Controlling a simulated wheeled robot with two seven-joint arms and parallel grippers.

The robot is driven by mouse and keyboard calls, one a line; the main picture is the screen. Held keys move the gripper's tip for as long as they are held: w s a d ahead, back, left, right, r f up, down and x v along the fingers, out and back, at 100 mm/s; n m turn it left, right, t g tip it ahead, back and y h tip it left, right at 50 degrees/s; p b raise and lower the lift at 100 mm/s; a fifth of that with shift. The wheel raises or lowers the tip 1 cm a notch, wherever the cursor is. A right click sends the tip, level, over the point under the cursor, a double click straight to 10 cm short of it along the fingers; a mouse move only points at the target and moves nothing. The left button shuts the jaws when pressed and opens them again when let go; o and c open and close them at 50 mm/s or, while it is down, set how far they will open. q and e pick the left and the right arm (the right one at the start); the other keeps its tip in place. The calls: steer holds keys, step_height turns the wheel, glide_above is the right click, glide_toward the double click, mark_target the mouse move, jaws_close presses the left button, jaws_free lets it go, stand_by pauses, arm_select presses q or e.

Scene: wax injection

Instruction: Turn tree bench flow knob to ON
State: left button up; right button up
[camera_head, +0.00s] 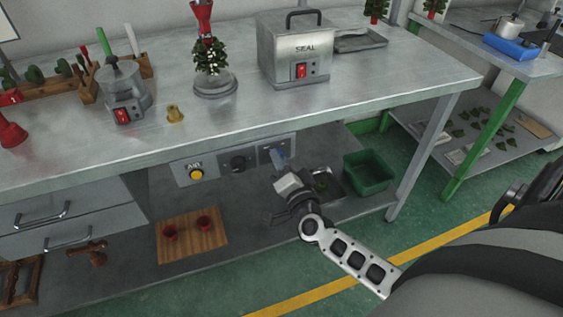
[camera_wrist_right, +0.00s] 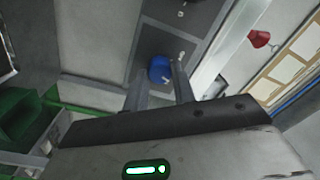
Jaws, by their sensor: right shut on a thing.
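A row of grey control plates is mounted under the front edge of the steel bench (camera_head: 250,110). The right-hand plate (camera_head: 265,151) carries a blue knob (camera_head: 279,155), partly hidden by my right gripper (camera_head: 281,165). In the right wrist view the blue knob (camera_wrist_right: 160,70) sits between the two fingertips, and the gripper (camera_wrist_right: 160,79) is shut on it. I cannot read its ON mark or tell its exact setting. My left gripper is not in view.
Beside it are a black knob (camera_head: 238,163) and a yellow button (camera_head: 196,174). A green bin (camera_head: 368,172) and a metal tray (camera_head: 327,184) stand on the lower shelf, close to my right gripper. Red cups (camera_head: 204,222) sit on a wooden board (camera_head: 190,250).

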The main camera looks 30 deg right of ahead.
arm_select(q)
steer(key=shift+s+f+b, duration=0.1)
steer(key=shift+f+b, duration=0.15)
steer(key=shift+b, duration=0.15)
arm_select(e)
steer(key=m, duration=0.4)
steer(key=shift+f+m, duration=0.15)
steer(key=shift+m, duration=0.15)
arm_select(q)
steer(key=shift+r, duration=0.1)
arm_select(e)
steer(key=o, duration=1)
arm_select(q)
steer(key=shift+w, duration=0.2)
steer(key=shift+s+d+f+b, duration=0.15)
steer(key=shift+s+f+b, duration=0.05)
steer(key=shift+b, duration=0.25)
arm_select(e)
steer(key=v, duration=1.6)
steer(key=shift+a, duration=0.25)
steer(key=shift+a, duration=0.1)
